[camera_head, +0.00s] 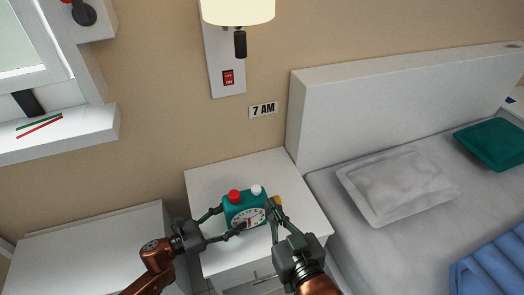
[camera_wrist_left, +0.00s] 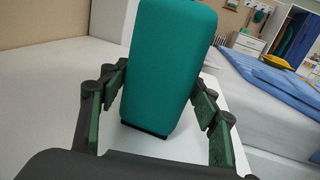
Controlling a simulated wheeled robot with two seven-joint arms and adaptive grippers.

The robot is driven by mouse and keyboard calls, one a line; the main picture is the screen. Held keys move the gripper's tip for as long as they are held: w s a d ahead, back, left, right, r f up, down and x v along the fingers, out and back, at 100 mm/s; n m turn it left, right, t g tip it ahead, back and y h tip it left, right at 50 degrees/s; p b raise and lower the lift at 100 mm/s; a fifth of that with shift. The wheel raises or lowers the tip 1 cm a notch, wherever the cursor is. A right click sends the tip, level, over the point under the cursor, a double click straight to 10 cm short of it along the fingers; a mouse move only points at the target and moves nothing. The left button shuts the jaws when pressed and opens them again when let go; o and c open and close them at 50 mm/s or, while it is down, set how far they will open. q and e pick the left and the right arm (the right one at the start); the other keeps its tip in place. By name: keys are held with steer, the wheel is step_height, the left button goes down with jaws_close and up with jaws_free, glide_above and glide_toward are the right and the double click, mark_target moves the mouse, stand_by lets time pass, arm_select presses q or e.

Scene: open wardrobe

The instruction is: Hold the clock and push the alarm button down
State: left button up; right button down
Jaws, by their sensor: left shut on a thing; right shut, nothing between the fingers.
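The teal alarm clock (camera_head: 237,211) stands on the white nightstand, with its white dial (camera_head: 251,218) facing the front. A red button (camera_head: 234,196) and a white button (camera_head: 257,190) sit on its top. My left gripper (camera_head: 228,220) is shut on the clock from the left, with fingers at its back and front. In the left wrist view the clock's plain teal side (camera_wrist_left: 170,65) rises between the fingers of the left gripper (camera_wrist_left: 160,97). My right gripper (camera_head: 274,206) is shut and empty, with its tips close beside the clock's right side. I cannot tell whether they touch it.
The white nightstand (camera_head: 205,185) has free room behind the clock. A small yellow-orange piece (camera_head: 279,201) shows by the right fingertips. The bed's white headboard (camera_head: 380,105) and grey pillow (camera_head: 398,185) are at the right. A lamp (camera_head: 238,10) hangs on the wall above.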

stand_by(0.4)
arm_select(q)
steer(key=o, duration=1.1)
steer(key=shift+o, duration=0.3)
steer(key=o, duration=0.4)
steer(key=shift+o, duration=0.2)
steer(key=shift+r+p+v, duration=0.1)
steer(key=shift+p+v, duration=0.1)
steer(key=shift+v, duration=0.5)
steer(key=shift+r+p+v, duration=0.15)
steer(key=shift+p+v, duration=0.05)
steer(key=shift+v, duration=0.5)
steer(key=shift+r+p+v, duration=0.1)
steer(key=shift+p+v, duration=0.15)
steer(key=shift+v, duration=1.05)
steer(key=shift+r+p+v, duration=0.15)
steer(key=shift+p+v, duration=0.05)
steer(key=shift+v, duration=1.1)
arm_select(e)
steer(key=r, duration=0.3)
steer(key=shift+s, duration=0.3)
